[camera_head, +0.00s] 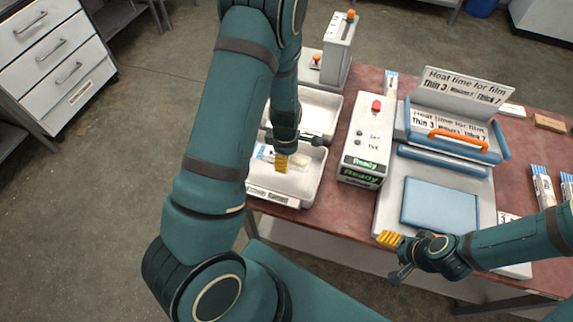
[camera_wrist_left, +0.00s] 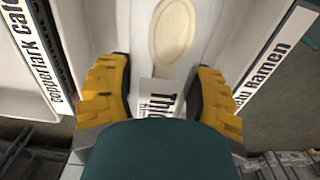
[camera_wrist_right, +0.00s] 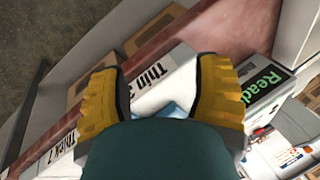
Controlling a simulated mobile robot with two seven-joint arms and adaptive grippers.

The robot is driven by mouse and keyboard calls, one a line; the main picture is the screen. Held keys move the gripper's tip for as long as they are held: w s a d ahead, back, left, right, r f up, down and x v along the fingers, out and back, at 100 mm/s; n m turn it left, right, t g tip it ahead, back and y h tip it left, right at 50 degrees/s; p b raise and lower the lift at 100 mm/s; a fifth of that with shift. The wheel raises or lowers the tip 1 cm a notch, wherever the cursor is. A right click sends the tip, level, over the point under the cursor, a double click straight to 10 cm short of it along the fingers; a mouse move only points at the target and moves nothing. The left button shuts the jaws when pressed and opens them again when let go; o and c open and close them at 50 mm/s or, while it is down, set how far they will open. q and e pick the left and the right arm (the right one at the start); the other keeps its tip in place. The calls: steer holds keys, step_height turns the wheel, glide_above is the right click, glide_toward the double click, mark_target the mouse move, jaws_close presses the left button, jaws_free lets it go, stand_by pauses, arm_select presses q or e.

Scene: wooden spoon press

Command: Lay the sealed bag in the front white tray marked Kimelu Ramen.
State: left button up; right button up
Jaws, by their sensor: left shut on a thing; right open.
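The sealed bag (camera_head: 299,161) is a clear narrow bag with a blue-marked end and a pale spoon inside. My left gripper (camera_head: 281,163) is shut on it, within the outline of the front white tray (camera_head: 312,185). In the left wrist view the bag's white label (camera_wrist_left: 160,95) shows between the yellow fingers, with the oval spoon bowl (camera_wrist_left: 175,30) beyond. The tray label ending in "Ramen" (camera_wrist_left: 268,72) is at the right there. I cannot tell whether the bag touches the tray floor. My right gripper (camera_head: 390,240) is open and empty by the table's front edge.
A second white tray (camera_head: 322,108) stands behind the front one. A control box with a red button (camera_head: 366,135) is just right of the trays. The press with its blue pad (camera_head: 440,203) and orange handle is further right. Other packets (camera_head: 543,188) lie at the far right.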

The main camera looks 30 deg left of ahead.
arm_select(q)
step_height(320, 180, down, 6)
steer(key=shift+r, duration=0.1)
steer(key=shift+f, duration=0.25)
steer(key=shift+f+b, duration=0.15)
steer(key=shift+b, duration=0.25)
steer(key=o, duration=1.1)
